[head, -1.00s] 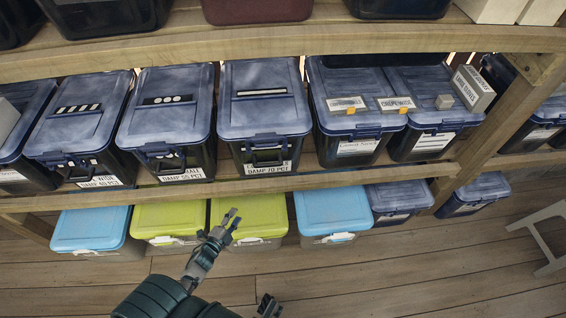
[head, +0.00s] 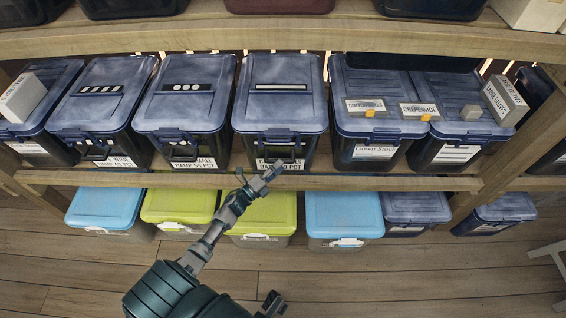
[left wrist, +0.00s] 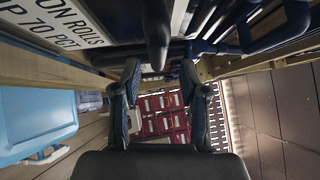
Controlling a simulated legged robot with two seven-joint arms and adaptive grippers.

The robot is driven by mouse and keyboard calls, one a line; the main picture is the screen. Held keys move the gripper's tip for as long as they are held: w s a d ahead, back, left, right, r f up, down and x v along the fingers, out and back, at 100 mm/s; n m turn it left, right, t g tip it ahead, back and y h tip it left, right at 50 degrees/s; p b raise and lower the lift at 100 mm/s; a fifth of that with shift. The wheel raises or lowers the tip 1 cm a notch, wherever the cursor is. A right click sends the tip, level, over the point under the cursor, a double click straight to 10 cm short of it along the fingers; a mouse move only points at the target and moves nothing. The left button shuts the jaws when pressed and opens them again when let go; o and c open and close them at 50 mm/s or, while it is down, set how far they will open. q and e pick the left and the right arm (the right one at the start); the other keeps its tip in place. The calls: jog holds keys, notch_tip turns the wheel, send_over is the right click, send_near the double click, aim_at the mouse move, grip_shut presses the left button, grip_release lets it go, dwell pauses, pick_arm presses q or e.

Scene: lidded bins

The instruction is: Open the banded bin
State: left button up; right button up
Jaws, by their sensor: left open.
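The banded bin (head: 282,108) stands on the middle shelf, a dark bin with a blue-grey lid marked by one long dark band with a pale stripe. Its lid is closed. My left gripper (head: 258,177) is open in front of the bin's lower front. In the left wrist view its fingers (left wrist: 160,88) are apart, with a dark bar (left wrist: 157,35) just ahead between them; contact cannot be told. The label (left wrist: 55,30) ends in "70 PCT". A dark piece, apparently my right gripper (head: 271,304), shows at the bottom edge.
The shelf's front beam (head: 380,182) runs below. Blue and lime-lidded bins (head: 342,215) stand underneath.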

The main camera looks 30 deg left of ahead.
pick_arm(q)
jog(key=w, duration=0.3)
jog(key=shift+a, duration=0.3)
jog(key=shift+a+f, duration=0.1)
jog(key=shift+a, duration=0.25)
jog(key=shift+d, duration=0.35)
jog(key=c, duration=0.5)
jog(key=shift+d+r, duration=0.2)
jog(key=shift+d, duration=0.05)
grip_shut()
jog(key=shift+d, duration=0.1)
pick_arm(e)
jog(key=shift+s+a+r, duration=0.1)
jog(key=shift+a+r, duration=0.15)
jog(key=shift+r, duration=0.2)
